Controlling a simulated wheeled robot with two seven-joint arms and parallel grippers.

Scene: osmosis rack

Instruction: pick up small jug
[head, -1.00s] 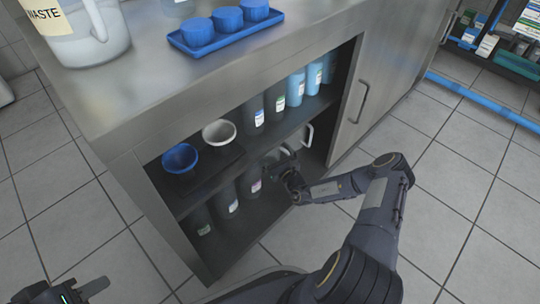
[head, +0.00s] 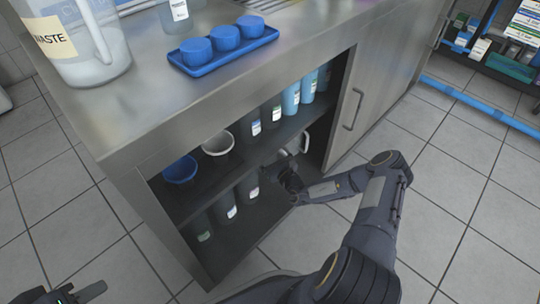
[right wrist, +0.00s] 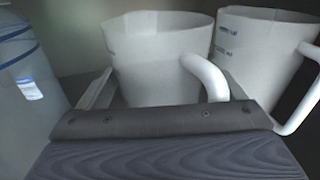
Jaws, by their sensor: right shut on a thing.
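The small white jug (right wrist: 155,62) stands upright in the right wrist view, its handle toward the right. My right gripper (right wrist: 165,98) is shut on it, with a finger at each side of its body. In the head view my right gripper (head: 284,178) is at the cabinet opening, at the lower shelf. It mostly hides the held jug there. A second, larger-looking white jug (right wrist: 262,58) stands close on the right in the right wrist view. A white jug handle (head: 304,144) shows beyond my gripper in the head view; I cannot tell whose. My left gripper (head: 68,294) is low at the left, apparently open and empty.
Bottles (head: 228,205) stand on the lower shelf left of my right gripper; one bottle (right wrist: 30,75) is close by in the wrist view. The upper shelf (head: 236,160) is just above my gripper. A cabinet door (head: 378,85) is at the right. Tiled floor in front is clear.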

